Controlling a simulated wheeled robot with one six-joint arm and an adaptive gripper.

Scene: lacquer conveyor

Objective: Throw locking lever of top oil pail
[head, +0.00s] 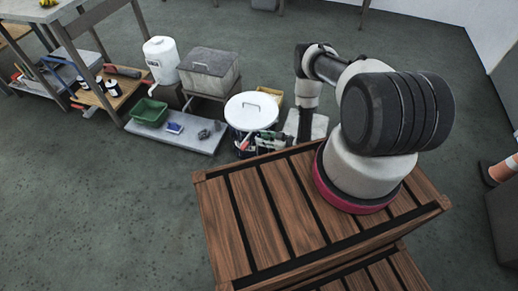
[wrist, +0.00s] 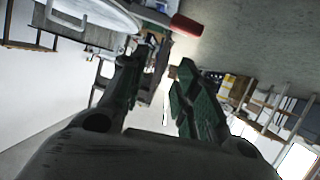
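The top oil pail (head: 252,110) stands beyond my wooden deck in the head view, with a white lid, a wire handle on top and a dark body. A red-gripped locking lever (head: 244,142) shows at its near side. My gripper (head: 262,142) is close beside the pail's near right side, small and partly hidden by clutter. In the wrist view the pail's pale rim (wrist: 95,14) is at the upper left and the red lever grip (wrist: 187,25) lies just beyond my fingertips. My gripper (wrist: 163,62) has its green-padded fingers apart with nothing between them. I cannot tell whether it touches the lever.
A grey lidded bin (head: 209,70), a white canister (head: 160,60) and a green tray (head: 150,112) stand left of the pail on low grey platforms. A yellow item (head: 270,94) is behind the pail. A workbench (head: 75,40) is farther left. The floor at left front is clear.

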